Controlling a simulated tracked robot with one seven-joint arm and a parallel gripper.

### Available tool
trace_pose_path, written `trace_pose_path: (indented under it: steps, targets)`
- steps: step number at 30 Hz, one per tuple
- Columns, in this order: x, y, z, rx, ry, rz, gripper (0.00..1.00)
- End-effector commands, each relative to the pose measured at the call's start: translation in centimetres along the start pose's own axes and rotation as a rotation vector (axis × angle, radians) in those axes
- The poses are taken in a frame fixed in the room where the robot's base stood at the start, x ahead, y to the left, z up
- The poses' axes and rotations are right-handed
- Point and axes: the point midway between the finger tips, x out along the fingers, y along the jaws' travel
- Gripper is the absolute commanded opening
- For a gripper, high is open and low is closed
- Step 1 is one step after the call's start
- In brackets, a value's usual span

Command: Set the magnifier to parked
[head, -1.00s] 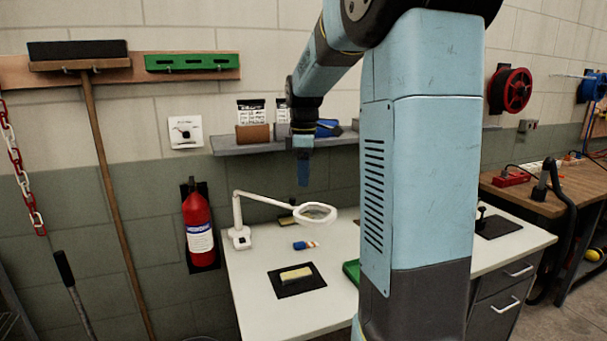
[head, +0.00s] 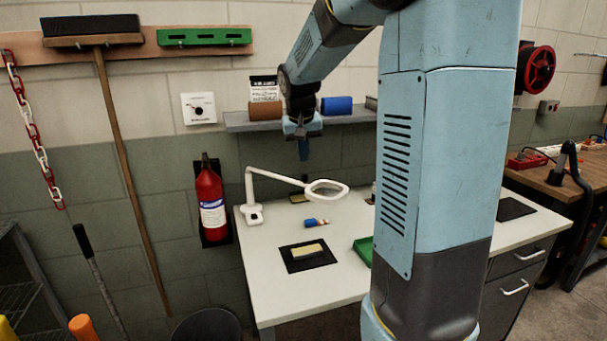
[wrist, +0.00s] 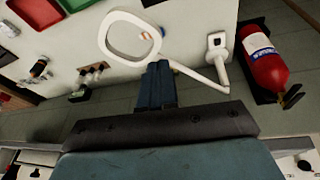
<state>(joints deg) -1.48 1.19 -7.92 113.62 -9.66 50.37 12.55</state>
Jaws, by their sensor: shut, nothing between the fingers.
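The white magnifier (head: 327,189) has a ring head on a jointed arm. Its base (head: 253,214) stands at the left rear of the white workbench, and its ring reaches right over the bench top. In the wrist view the ring (wrist: 130,38) is beyond my fingertips, with the base (wrist: 216,42) to the right. My gripper (head: 303,150) points down, shut and empty, above the magnifier's arm near the shelf. In the wrist view the blue fingers (wrist: 158,72) overlap the near edge of the ring; I cannot tell whether they touch it.
A red fire extinguisher (head: 211,203) hangs on the wall left of the bench. A shelf (head: 245,123) holding rolls is behind my gripper. On the bench (head: 285,300) are a yellow block on a black mat (head: 308,256), a small blue item (head: 316,222) and a green tray (head: 363,250).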

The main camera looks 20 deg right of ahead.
Motion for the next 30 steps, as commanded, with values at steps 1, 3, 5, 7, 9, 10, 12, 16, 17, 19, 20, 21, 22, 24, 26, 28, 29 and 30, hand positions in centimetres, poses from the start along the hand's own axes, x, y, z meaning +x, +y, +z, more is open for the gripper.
trace_pose_path:
  steps: [1,3,5,7,9,10,12,16,17,19,20,21,22,24,26,28,29,30]
  targets:
    - [0.0,-0.3,-0.1,0.061,0.015,0.0,0.0]
    - [0.1,-0.5,-0.2,0.143,0.033,0.001,0.0]
    - [0.2,-0.7,-0.3,0.199,0.045,-0.001,0.0]
    - [0.2,-0.8,-0.4,0.247,0.056,-0.003,0.0]
    - [0.2,-0.9,-0.5,0.279,0.062,-0.005,0.0]
    - [0.3,-0.9,-0.5,0.286,0.064,-0.005,0.0]
    - [0.6,-0.9,-0.5,0.296,0.065,-0.005,0.0]
    - [1.8,-0.9,-0.6,0.297,0.063,-0.004,0.0]
    - [2.2,-0.9,-0.6,0.296,0.063,-0.004,0.0]
    - [3.4,-0.9,-0.7,0.296,0.062,-0.004,0.0]
    - [3.9,-0.9,-0.7,0.295,0.061,-0.003,0.0]
    - [4.6,-0.9,-0.7,0.295,0.061,-0.003,0.0]
    - [5.1,-0.9,-0.8,0.295,0.062,-0.004,0.0]
    - [6.4,-0.9,-0.9,0.295,0.062,-0.004,0.0]
    - [7.4,-0.8,-0.9,0.295,0.062,-0.003,0.0]
    - [8.7,-0.8,-1.0,0.295,0.061,-0.003,0.0]
    - [9.2,-0.8,-1.0,0.295,0.062,-0.003,0.0]
    - [9.9,-0.8,-1.1,0.296,0.061,-0.003,0.0]
